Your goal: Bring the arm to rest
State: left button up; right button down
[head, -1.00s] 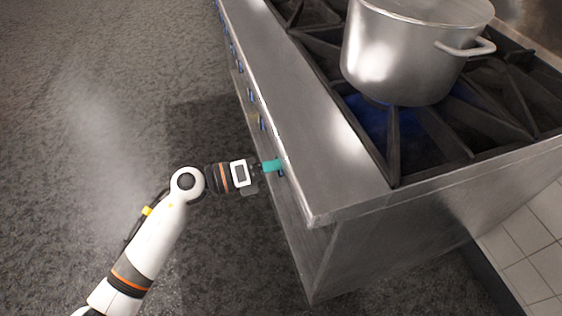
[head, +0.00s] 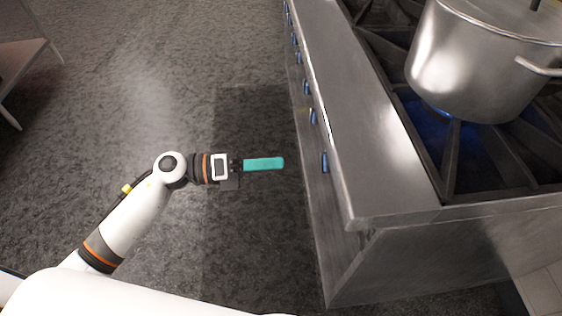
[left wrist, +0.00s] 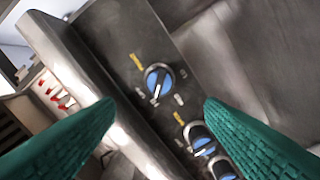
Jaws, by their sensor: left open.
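My left arm (head: 137,212) comes in from the lower left of the head view and reaches toward the stove front. My left gripper (head: 264,164) has teal fingers and is empty, a short gap away from the stove's knobs. In the left wrist view its two teal fingers (left wrist: 160,135) stand wide apart at the left and right. Between them, a blue and black knob (left wrist: 158,80) shows on the grey panel, clear of both fingers. My right gripper is not in view.
The steel stove (head: 375,190) fills the right side, with several blue knobs on its front. A steel pot (head: 470,65) stands on a burner with a blue flame (head: 430,108). A table edge (head: 22,52) shows at the upper left. Dark floor lies clear left of the stove.

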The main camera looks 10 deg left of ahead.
pick_arm(q)
jog(key=shift+w, duration=0.1)
dwell(0.4)
